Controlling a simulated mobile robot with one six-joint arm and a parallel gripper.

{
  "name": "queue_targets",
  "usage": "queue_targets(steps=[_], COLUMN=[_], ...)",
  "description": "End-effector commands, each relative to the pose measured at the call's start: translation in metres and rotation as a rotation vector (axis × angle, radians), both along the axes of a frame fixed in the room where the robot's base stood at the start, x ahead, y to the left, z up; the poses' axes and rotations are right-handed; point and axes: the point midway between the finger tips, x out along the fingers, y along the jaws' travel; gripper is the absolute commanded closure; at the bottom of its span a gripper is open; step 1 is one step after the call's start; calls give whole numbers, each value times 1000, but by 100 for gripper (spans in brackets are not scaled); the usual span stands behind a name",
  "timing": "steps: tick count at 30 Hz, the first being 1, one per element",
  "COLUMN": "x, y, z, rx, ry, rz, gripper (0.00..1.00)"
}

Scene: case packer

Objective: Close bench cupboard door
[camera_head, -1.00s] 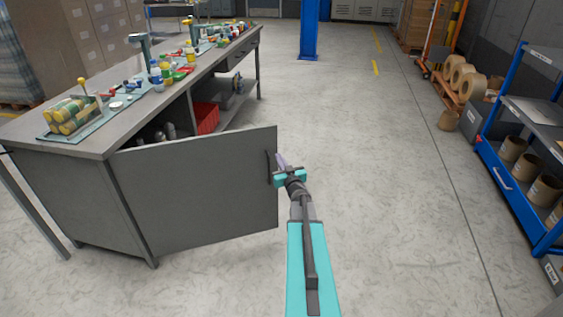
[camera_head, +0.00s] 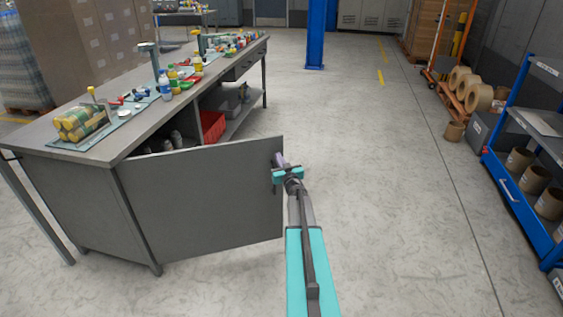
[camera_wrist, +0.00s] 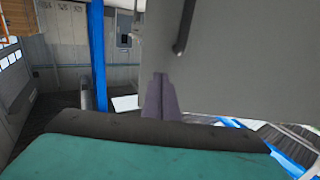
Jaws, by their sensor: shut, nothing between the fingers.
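The grey bench cupboard door (camera_head: 205,200) stands wide open, swung out from the left end of the workbench (camera_head: 140,135). Its dark bar handle (camera_head: 278,160) is near the free edge, and it also shows in the wrist view (camera_wrist: 185,28). My gripper (camera_head: 281,163) is at the door's free edge, beside the handle. In the wrist view my gripper's fingers (camera_wrist: 160,95) are together and empty, in front of the lower edge of the door panel (camera_wrist: 240,60). I cannot tell whether they touch the door.
The open cupboard shows a red bin (camera_head: 212,125) and grey bottles. Bottles and tools crowd the bench top. A blue shelf cart (camera_head: 515,190) with tape rolls stands at the right. The floor (camera_head: 390,190) between is clear.

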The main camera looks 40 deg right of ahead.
Motion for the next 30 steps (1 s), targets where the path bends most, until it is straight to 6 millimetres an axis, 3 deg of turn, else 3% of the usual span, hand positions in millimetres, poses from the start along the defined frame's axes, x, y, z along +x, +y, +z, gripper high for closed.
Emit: queue_targets(steps=[9,30], x=[17,21], y=[-10,-15], z=[0,0], rx=[0,0], ry=[0,0], rz=[-1,-2], gripper=[100,100])
